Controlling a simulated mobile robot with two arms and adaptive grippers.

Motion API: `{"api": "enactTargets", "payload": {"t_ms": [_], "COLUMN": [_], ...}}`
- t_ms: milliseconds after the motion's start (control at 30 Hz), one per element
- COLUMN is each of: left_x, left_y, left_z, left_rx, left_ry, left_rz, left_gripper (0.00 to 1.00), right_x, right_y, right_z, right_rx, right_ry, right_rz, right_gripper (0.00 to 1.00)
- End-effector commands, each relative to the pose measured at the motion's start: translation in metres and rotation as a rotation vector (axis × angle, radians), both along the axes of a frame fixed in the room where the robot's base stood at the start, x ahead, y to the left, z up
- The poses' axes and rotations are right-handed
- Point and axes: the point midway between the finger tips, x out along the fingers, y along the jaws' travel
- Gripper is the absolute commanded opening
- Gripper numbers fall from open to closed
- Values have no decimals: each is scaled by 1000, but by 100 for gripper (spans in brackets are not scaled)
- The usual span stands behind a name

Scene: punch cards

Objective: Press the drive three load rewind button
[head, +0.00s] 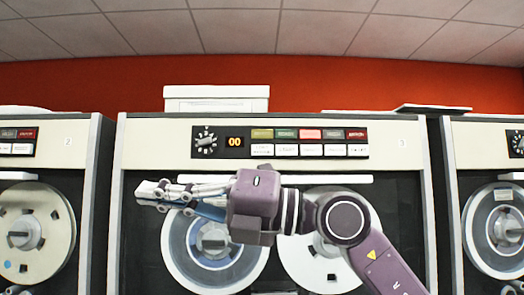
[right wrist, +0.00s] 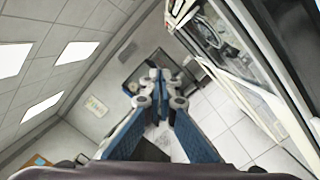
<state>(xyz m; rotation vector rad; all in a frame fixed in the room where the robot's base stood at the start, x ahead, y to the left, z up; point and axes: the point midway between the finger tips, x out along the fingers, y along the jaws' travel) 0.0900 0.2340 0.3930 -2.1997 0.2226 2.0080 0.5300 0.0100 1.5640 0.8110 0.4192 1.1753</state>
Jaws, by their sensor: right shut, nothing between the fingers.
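The middle tape drive (head: 115,200) carries a small "3" at its upper right. Its dark button panel (head: 222,152) has a rotary dial, an orange "00" display, a row of coloured lights and a lower row of white buttons. The leftmost white button (head: 262,151) has two lines of print, too small to read surely. My right gripper (head: 150,191) is shut and empty, pointing left, below and left of the panel and apart from the buttons. In the right wrist view its fingers (right wrist: 160,80) meet at the tips. My left gripper is out of view.
Drive two (head: 85,160) stands at the left and another drive (head: 450,150) at the right. Two tape reels (head: 190,270) sit behind my right arm. A white box (head: 216,93) lies on top of the middle drive. The space before the button panel is clear.

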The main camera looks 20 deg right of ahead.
Motion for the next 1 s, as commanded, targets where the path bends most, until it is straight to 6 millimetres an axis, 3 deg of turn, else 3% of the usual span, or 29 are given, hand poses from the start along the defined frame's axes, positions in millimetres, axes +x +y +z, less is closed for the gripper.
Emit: {"api": "enactTargets", "payload": {"t_ms": [233, 400, 500, 700, 1000], "left_x": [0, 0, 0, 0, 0], "left_y": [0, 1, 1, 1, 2], "left_z": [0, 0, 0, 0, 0], "left_rx": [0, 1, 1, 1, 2], "left_ry": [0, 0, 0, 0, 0], "left_rz": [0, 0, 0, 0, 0], "left_gripper": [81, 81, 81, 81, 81], "right_x": [17, 15, 12, 8, 8], "right_y": [-70, -128, -152, -172, -173], "right_z": [45, 75, 86, 95, 95], "right_rx": [-245, -317, -330, -337, -338], "right_ry": [-40, -20, -4, 13, 13], "right_rz": [-327, -539, -619, -687, -687], "right_gripper": [0, 0, 0, 0, 0]}}
